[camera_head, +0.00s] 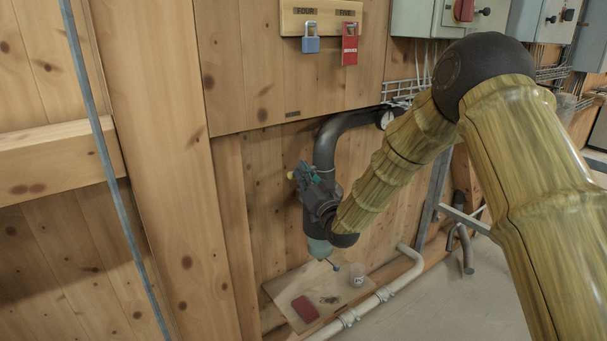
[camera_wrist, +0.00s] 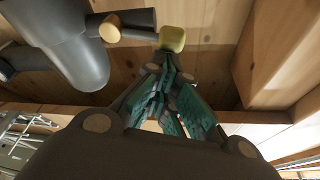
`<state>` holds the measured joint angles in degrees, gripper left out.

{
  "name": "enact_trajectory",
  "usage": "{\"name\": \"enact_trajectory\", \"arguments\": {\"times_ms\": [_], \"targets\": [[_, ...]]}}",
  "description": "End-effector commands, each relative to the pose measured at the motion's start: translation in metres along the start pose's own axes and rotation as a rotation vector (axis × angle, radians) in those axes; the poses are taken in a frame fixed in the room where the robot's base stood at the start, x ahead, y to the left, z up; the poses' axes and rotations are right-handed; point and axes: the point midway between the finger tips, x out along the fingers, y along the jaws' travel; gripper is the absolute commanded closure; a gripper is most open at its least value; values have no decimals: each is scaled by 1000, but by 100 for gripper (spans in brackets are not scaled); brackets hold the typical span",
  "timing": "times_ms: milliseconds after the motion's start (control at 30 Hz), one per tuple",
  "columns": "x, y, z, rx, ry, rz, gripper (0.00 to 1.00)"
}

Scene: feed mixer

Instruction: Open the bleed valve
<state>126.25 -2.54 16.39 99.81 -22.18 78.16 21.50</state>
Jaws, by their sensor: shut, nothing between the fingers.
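The bleed valve appears to be the fitting on the dark grey pipe (camera_head: 325,145). Its lever ends in a yellow knob (camera_wrist: 172,39), which shows as a small yellow spot (camera_head: 290,175) in the head view. In the wrist view the lever comes off the grey pipe (camera_wrist: 75,45) at upper left. My gripper (camera_head: 302,171) is in front of the pipe, pointing up and left. Its teal fingers (camera_wrist: 164,75) are shut and empty, with their tips just short of the knob; I cannot tell whether they touch it. My gripper and wrist hide part of the pipe and valve body.
A blue padlock (camera_head: 311,38) and a red lockout tag (camera_head: 350,44) hang on a board above. A wooden board (camera_head: 275,290) below holds a red block (camera_head: 305,309) and a clear cup (camera_head: 357,274). A pale pipe (camera_head: 385,293) runs along the floor. A wooden post (camera_head: 165,160) stands left.

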Motion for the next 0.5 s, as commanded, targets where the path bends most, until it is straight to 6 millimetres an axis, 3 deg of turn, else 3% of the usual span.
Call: {"name": "enact_trajectory", "arguments": {"times_ms": [267,500], "targets": [[-1,0,-8,1,1,0,100],[-5,-1,-42,3,-2,-5,100]]}}
